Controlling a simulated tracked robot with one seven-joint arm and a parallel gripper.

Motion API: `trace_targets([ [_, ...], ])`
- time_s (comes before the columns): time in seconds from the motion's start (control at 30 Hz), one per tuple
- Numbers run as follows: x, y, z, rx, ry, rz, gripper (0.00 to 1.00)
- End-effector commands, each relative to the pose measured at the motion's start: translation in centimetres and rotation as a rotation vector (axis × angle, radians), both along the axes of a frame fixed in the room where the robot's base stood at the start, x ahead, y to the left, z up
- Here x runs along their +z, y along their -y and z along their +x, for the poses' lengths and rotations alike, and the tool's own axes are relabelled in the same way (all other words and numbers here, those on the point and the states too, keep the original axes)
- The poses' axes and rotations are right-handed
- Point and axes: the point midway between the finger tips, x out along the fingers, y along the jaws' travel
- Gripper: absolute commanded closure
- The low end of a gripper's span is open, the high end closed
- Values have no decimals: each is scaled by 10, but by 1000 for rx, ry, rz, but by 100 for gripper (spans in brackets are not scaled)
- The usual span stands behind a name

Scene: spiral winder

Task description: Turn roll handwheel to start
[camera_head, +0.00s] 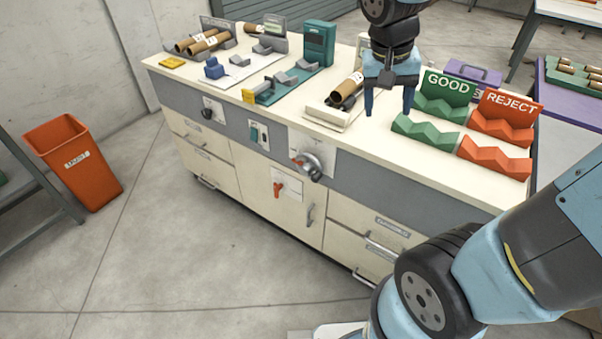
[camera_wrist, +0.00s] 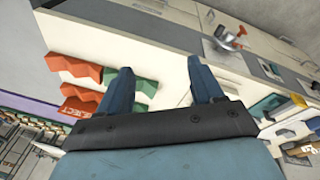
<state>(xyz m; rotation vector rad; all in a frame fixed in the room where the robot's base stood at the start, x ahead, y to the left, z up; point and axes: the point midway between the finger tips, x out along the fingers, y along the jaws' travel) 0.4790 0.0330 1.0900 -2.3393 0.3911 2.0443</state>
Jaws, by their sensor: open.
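A silver round handwheel (camera_head: 312,166) with a dark handle and a red part at its left sits on a light plate on the front of the bench. It also shows in the wrist view (camera_wrist: 229,40) at the upper right, beyond my fingers. Its label is too small to read. My gripper (camera_head: 388,108) points down above the benchtop, to the right of and higher than the handwheel, and well apart from it. Its two blue fingers are spread with nothing between them; they also show in the wrist view (camera_wrist: 160,68).
A cardboard tube (camera_head: 347,90) lies on a holder left of my gripper. The green GOOD rack (camera_head: 428,132) and red REJECT rack (camera_head: 494,157) stand at its right. Below the handwheel are a red lever (camera_head: 279,189) and a door handle (camera_head: 310,214). The floor in front is clear.

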Motion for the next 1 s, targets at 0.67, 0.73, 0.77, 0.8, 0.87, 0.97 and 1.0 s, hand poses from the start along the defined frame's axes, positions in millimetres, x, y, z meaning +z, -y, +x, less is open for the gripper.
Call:
trace_targets([
  [0.67, -131, -81, 63, -135, -47, -472, 34],
  [0.73, -145, -91, 67, -139, -21, -525, 34],
  [0.77, -151, -95, 68, -140, -8, -547, 34],
  [0.8, -159, -100, 69, -141, 10, -578, 34],
  [0.87, -171, -108, 72, -140, 42, -622, 34],
  [0.97, -191, -122, 74, -135, 102, -691, 34],
  [1.0, -199, -127, 75, -132, 130, -717, 34],
])
